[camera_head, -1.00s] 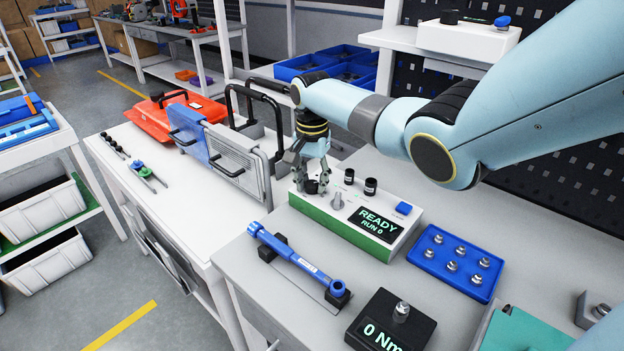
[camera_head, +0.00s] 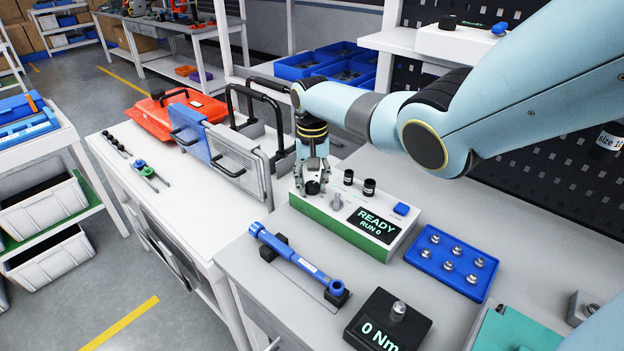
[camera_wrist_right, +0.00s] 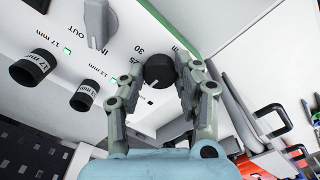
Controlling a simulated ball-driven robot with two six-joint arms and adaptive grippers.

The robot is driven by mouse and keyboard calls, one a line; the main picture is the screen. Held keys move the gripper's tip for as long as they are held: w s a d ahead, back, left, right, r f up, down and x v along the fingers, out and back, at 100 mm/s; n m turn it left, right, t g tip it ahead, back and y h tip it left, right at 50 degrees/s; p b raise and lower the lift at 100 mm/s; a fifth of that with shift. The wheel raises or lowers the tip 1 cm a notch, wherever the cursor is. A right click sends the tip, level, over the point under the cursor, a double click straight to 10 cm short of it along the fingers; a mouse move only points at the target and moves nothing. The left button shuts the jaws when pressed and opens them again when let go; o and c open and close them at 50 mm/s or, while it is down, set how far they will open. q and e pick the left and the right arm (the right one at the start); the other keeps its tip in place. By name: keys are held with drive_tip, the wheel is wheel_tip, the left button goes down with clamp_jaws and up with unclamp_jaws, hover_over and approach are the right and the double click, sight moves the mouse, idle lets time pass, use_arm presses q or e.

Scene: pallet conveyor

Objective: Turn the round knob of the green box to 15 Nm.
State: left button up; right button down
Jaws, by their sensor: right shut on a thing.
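The green box (camera_head: 337,228) with a white top stands on the grey bench, its display reading READY RUN 0. Its black round knob (camera_wrist_right: 159,70) is at the left end of the top in the head view. My right gripper (camera_head: 314,187) comes down on the knob from above. In the wrist view the right gripper's two fingers (camera_wrist_right: 158,76) are shut on the knob, one on each side. Scale marks 25 and 30 show beside it; other marks are hidden by the fingers. A small pale pointer mark shows on the knob. My left gripper is not in view.
Two black sockets (camera_head: 369,187) and a grey lever (camera_head: 336,201) stand on the box near the knob. A blue torque wrench (camera_head: 295,256) lies in front, a blue bit tray (camera_head: 452,263) to the right. Upright cases with handles (camera_head: 240,160) stand close on the left.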

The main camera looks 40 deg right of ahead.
sight(312, 184)
idle(0.3)
drive_tip(key=c, duration=0.9)
unclamp_jaws()
drive_tip(key=shift+c, duration=0.2)
wheel_tip(312, 184, up, 12)
